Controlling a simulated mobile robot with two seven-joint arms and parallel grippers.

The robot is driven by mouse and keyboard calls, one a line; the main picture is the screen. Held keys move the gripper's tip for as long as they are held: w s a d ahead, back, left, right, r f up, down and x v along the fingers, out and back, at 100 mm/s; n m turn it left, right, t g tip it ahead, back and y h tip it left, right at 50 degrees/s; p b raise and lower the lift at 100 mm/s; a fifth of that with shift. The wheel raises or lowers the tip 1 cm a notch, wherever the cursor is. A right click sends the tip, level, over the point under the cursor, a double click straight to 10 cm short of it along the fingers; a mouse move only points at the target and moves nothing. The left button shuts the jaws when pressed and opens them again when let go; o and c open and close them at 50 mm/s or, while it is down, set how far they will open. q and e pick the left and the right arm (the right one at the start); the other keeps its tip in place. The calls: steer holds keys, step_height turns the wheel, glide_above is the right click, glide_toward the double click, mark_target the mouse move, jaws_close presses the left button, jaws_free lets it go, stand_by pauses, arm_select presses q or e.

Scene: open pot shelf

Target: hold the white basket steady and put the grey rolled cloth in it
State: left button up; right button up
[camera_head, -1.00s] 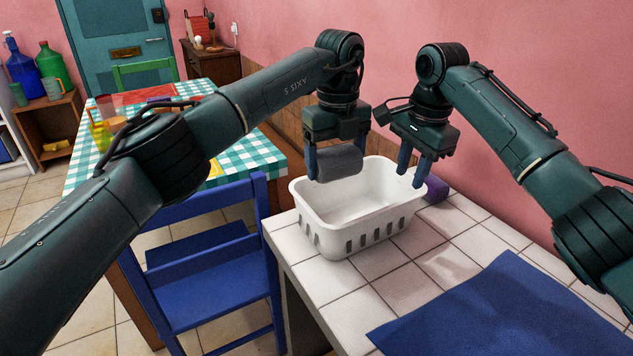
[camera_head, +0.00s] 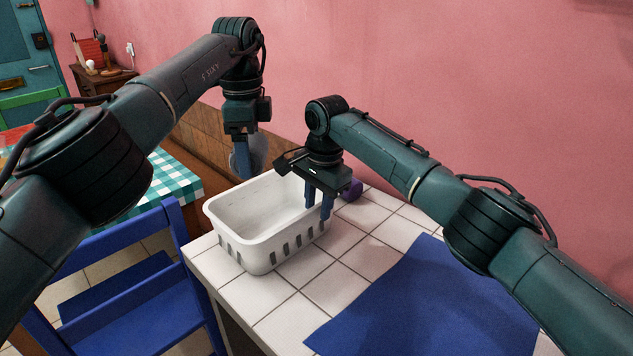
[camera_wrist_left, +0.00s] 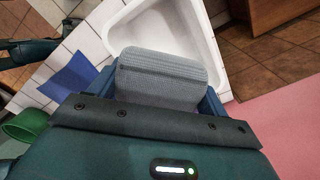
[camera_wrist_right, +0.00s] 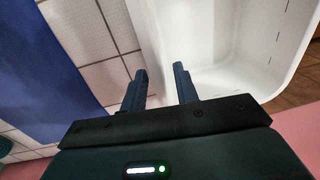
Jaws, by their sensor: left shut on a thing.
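The white basket (camera_head: 277,246) stands upright on the white tiled counter. The grey rolled cloth (camera_wrist_left: 160,75) is in my left gripper (camera_head: 241,160), which is shut on it. In the head view the cloth (camera_head: 259,152) is partly hidden behind the gripper, above the basket's far side. In the left wrist view the basket (camera_wrist_left: 205,35) lies beyond the cloth. My right gripper (camera_head: 318,203) points down at the basket's right end. Its fingers are apart, one on each side of the wall in the right wrist view (camera_wrist_right: 160,88); contact is not clear.
A blue mat (camera_head: 425,300) lies on the counter (camera_head: 280,320) at the front right. A purple object (camera_head: 352,190) sits behind my right gripper. A blue chair (camera_head: 150,290) stands left of the counter, and a checked table (camera_head: 165,180) behind it. Bare tiles lie between basket and mat.

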steer(key=shift+w+a+f, duration=0.15)
steer(key=shift+f, duration=2)
jaws_close()
arm_select(q)
steer(key=shift+s+a+f+n, duration=0.15)
steer(key=shift+a+f+n, duration=0.3)
steer(key=shift+n, duration=0.65)
steer(key=n, duration=0.1)
steer(key=s+a+f+n, duration=0.1)
steer(key=shift+s+f+n, duration=0.1)
steer(key=shift+f+n, duration=0.15)
steer(key=shift+n, duration=0.05)
glide_toward(251, 235)
steer(key=s+f, duration=0.1)
steer(key=f, duration=0.1)
steer(key=s+f, duration=0.3)
steer(key=f, duration=0.1)
steer(key=shift+s+d, duration=0.2)
steer(key=shift+d, duration=0.2)
